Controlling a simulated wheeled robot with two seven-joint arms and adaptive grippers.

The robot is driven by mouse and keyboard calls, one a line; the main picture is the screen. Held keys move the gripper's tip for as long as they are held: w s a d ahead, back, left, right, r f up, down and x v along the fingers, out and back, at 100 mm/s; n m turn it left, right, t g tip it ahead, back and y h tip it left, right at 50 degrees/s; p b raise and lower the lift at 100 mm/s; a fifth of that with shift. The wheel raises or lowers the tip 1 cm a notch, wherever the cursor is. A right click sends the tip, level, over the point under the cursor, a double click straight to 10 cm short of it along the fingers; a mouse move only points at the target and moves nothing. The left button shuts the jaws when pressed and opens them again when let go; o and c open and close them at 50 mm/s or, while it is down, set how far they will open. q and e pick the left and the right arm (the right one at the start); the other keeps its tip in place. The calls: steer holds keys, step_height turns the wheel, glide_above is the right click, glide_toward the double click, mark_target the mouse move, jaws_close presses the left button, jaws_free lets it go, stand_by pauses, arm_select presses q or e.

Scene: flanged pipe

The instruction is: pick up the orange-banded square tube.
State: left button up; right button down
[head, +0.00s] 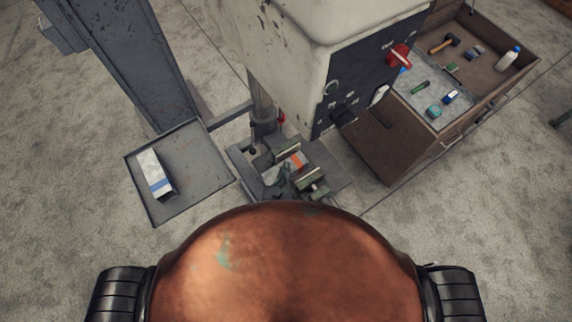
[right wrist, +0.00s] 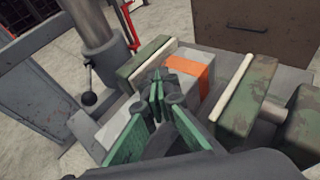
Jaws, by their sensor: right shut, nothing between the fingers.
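The orange-banded square tube (right wrist: 207,72) is light grey with an orange band around it. It lies between the two jaws of a green vise (right wrist: 145,60) in the right wrist view. In the head view the tube's band (head: 297,160) shows between the vise jaws. My right gripper (right wrist: 159,84) has green fingers that are shut and empty. It hangs over the tube and hides part of it; whether it touches the tube I cannot tell. In the head view the right gripper (head: 283,172) shows small and dark beside the band. My left gripper is not in view.
The drill press head (head: 330,60) stands behind and over the vise, with its column beside it. A grey tray (head: 205,175) at the left holds a blue-banded tube (head: 155,172). An open wooden drawer (head: 520,28) at the right holds several tools and a bottle.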

steer(key=shift+s+d+f, duration=0.15)
steer(key=shift+s+f, duration=0.05)
steer(key=shift+f, duration=0.4)
steer(key=shift+r+p, duration=0.25)
steer(key=shift+p, duration=0.1)
steer(key=shift+r+g+p, duration=0.3)
steer(key=shift+r+p, duration=0.3)
steer(key=shift+p, duration=0.25)
steer(key=shift+w, duration=0.1)
